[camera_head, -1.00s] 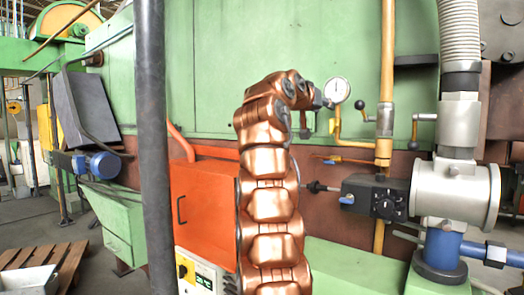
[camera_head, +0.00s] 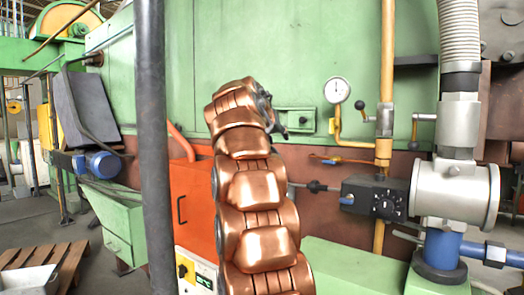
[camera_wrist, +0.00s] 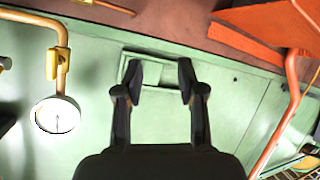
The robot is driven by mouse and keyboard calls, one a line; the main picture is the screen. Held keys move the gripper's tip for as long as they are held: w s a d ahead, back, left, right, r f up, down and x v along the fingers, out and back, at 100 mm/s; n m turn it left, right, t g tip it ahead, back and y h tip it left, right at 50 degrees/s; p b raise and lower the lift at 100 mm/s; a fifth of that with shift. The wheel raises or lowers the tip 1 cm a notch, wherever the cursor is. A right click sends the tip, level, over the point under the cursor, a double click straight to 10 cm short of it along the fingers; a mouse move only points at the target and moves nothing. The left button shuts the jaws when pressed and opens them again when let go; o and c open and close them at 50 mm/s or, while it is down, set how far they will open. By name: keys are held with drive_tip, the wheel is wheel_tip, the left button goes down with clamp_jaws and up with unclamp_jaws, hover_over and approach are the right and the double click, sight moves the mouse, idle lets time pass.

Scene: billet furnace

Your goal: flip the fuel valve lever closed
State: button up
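A yellow vertical pipe (camera_head: 387,60) carries a lever with a black ball knob (camera_head: 360,105). A second black-knobbed lever (camera_head: 413,145) sits lower right, beside the grey metal fitting. No label shows which one is the fuel valve. My gripper (camera_wrist: 161,75) is open and empty in the wrist view, with its two dark fingers in front of a green panel plate (camera_wrist: 160,78). In the head view my copper arm hides most of the gripper, which is left of all these levers.
A round white gauge (camera_head: 336,90) on a yellow bent pipe stands between my gripper and the yellow pipe; it also shows in the wrist view (camera_wrist: 57,115). A dark post (camera_head: 153,150) rises at left. An orange cabinet (camera_head: 195,205) is behind my arm.

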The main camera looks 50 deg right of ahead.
drive_tip(key=shift+n+y, duration=0.7)
drive_tip(key=shift+w+a+f, duration=0.3)
drive_tip(key=shift+a+f, duration=0.3)
drive_tip(key=shift+a, duration=0.1)
drive_tip(key=shift+w+a+f, duration=0.35)
drive_tip(key=shift+a+f, duration=0.3)
drive_tip(key=shift+a, duration=0.05)
drive_tip(key=shift+w+a+f, duration=0.3)
drive_tip(key=shift+a+f, duration=0.3)
drive_tip(key=shift+a, duration=0.1)
